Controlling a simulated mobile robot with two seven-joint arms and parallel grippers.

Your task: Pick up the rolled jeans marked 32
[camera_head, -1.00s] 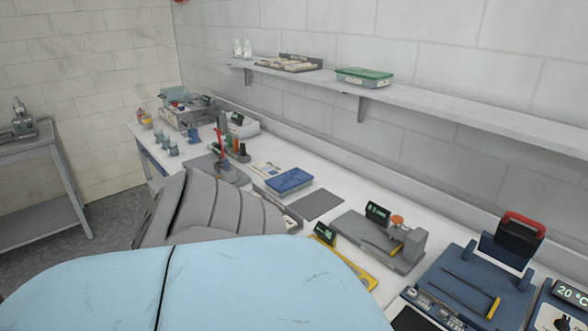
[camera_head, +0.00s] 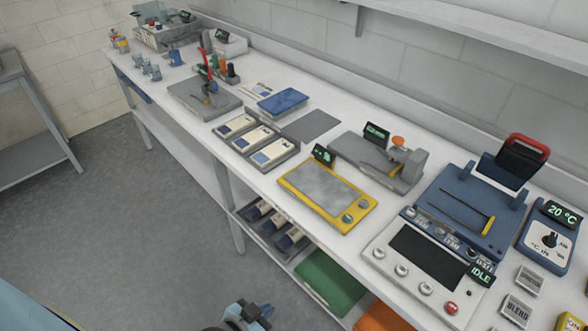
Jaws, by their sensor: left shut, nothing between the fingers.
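Dark rolled items, possibly the rolled jeans, lie in a grey tray on the lower shelf: one roll (camera_head: 257,212) and another (camera_head: 289,239) show. They are small, and I cannot read any mark 32 on them. My left gripper (camera_head: 248,314) shows at the bottom edge, partly cut off. It is shut and empty, in front of the bench and apart from the rolls. My right gripper is not in view.
Above, the bench holds a yellow scale (camera_head: 325,190), a blue press (camera_head: 465,215) and a tray of labelled packs (camera_head: 252,137). Bare floor (camera_head: 130,215) lies left.

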